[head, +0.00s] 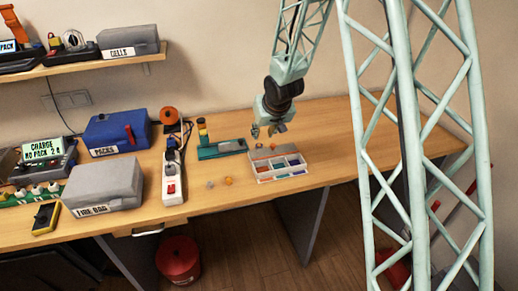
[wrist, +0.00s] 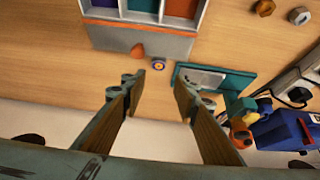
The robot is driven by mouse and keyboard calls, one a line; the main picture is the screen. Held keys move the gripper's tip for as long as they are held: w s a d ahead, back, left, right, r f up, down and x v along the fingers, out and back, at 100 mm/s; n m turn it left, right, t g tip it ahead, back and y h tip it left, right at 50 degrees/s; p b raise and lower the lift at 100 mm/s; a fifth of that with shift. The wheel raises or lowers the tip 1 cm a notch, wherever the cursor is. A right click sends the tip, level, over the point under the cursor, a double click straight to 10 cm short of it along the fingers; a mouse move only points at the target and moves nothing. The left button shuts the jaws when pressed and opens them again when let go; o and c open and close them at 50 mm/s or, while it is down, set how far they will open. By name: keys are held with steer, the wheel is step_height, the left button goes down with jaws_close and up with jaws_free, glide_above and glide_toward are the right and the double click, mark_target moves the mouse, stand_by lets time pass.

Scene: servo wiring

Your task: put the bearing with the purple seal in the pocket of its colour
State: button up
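The pocket tray (head: 284,177) has several coloured pockets; purple, teal and red ones show partly in the wrist view.
A teal holder (head: 222,149) stands left of the tray, close to one finger in the wrist view. A white power strip (head: 174,178) is farther left. The table right of the tray is clear.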

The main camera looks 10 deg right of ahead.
steer(key=b, duration=0.2)
glide_toward(259, 146)
steer(key=shift+w+x, duration=0.25)
steer(key=shift+x, duration=1.65)
steer(key=shift+a, duration=0.1)
steer(key=shift+x, duration=2.45)
steer(key=shift+s, duration=0.1)
steer(key=c, duration=0.7)
